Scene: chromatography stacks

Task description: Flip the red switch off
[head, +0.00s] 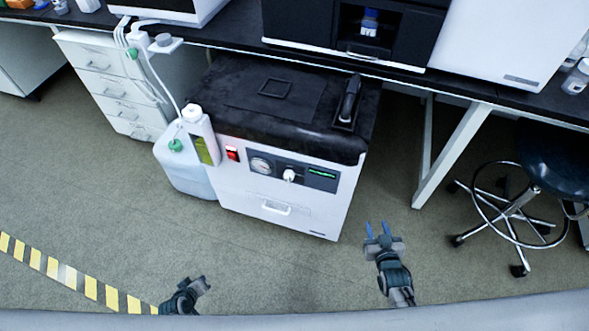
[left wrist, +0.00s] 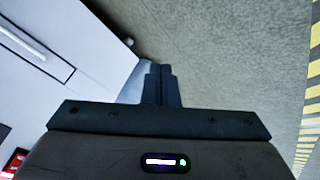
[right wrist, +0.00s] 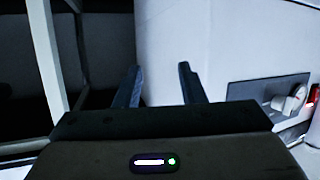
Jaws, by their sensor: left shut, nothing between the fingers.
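The red switch (head: 232,154) is on the left of the front panel of a white, black-topped pump unit (head: 255,195) on the floor. A bit of red shows at the lower left edge in the left wrist view (left wrist: 14,162) and at the right edge in the right wrist view (right wrist: 314,95). My left gripper (head: 205,284) is shut and empty, low in front of the unit and well apart from the switch. My right gripper (head: 377,229) is open and empty, to the right of the unit's front. Whether the switch is on or off is too small to tell.
A stool (head: 515,210) is at the right. The floor in front is clear.

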